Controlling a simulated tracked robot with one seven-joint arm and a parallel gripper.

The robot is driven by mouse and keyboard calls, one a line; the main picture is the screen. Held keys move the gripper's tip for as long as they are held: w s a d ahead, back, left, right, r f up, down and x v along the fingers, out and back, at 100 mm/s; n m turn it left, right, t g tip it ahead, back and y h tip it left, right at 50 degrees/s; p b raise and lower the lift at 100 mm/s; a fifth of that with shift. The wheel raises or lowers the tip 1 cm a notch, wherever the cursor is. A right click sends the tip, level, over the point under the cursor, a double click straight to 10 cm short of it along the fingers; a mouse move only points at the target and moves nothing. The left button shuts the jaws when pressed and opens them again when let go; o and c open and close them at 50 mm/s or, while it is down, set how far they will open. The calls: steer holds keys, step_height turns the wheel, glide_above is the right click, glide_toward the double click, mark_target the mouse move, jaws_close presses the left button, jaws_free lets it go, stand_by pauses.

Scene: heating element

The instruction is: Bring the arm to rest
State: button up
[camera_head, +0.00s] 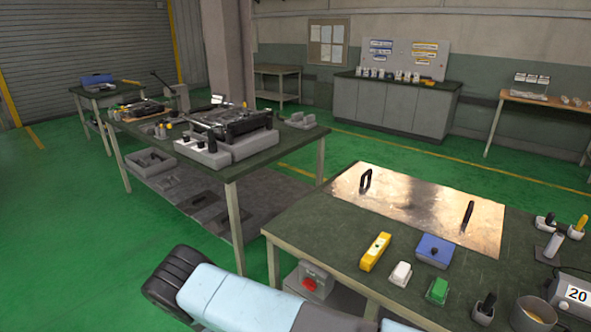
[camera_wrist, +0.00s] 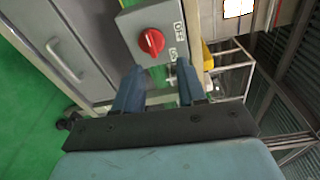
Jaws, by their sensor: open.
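In the wrist view my gripper (camera_wrist: 157,82) shows two blue fingers spread apart with nothing between them. Beyond the fingertips is a grey switch box (camera_wrist: 133,22) with a red rotary knob (camera_wrist: 151,41); I cannot tell the exact distance to it. In the head view my light-blue arm stretches along the bottom edge, low in front of the near workbench (camera_head: 300,228). My gripper does not show in the head view.
The near workbench carries a metal plate (camera_head: 420,205) with two black handles, a yellow device (camera_head: 375,251), a blue box (camera_head: 435,250) and a cup (camera_head: 534,314). A grey box with a red knob (camera_head: 309,284) sits below its edge. Green floor (camera_head: 60,230) is clear at left.

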steer(key=w+d+r+m+g, duration=0.2)
steer(key=r+m+g, duration=0.15)
steer(key=r, duration=0.35)
steer(key=w+d+r+m+g, duration=0.1)
steer(key=d+r+m+g, duration=0.1)
steer(key=r+m, duration=0.4)
steer(key=w+d+r+m+g, duration=0.2)
steer(key=d+r+m+g, duration=0.15)
steer(key=r, duration=0.55)
steer(key=s+d+r+m+g+y, duration=0.2)
steer(key=d+r+m, duration=0.35)
steer(key=r, duration=0.35)
steer(key=s+d+r+m+g+y, duration=0.15)
steer(key=d+r+m, duration=0.35)
steer(key=r, duration=0.5)
steer(key=s+d+r+m+y, duration=0.3)
steer(key=s+d+r+m, duration=0.15)
steer(key=r, duration=0.25)
steer(key=s+d+r+m+y, duration=0.2)
steer(key=s+d+r+m, duration=0.2)
steer(key=s+r+m, duration=0.3)
steer(key=s+d+r+m+t+y, duration=0.1)
steer(key=s+d+r+m+t, duration=0.1)
steer(key=s+r+m, duration=0.2)
steer(key=s+d+r+m+t+y, duration=0.2)
steer(key=s+r+m+t, duration=0.1)
steer(key=s, duration=0.8)
steer(key=shift+s+d+r+m, duration=0.15)
steer(key=shift+r+m, duration=0.5)
steer(key=shift+m, duration=0.45)
